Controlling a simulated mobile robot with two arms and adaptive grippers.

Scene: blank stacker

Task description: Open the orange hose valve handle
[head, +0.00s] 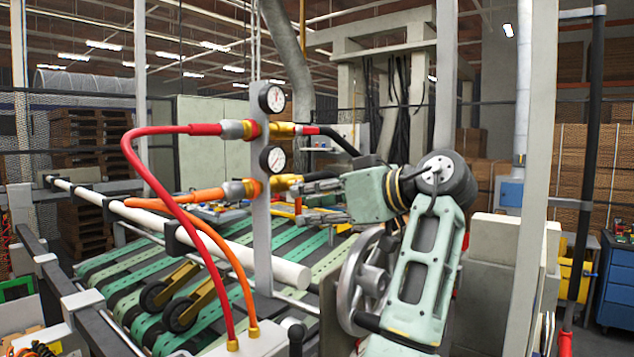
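Brass fittings (286,182) continue on the post's right side. No separate handle can be made out clearly on this valve. My pale green arm reaches up from the lower right and bends left at the elbow.
A red hose (166,131) joins a similar valve above. Two pressure gauges (272,98) (273,159) sit on the post. A white roller bar (200,236) crosses above green conveyor belts (110,262). A grey handwheel (362,282) stands beside my arm.

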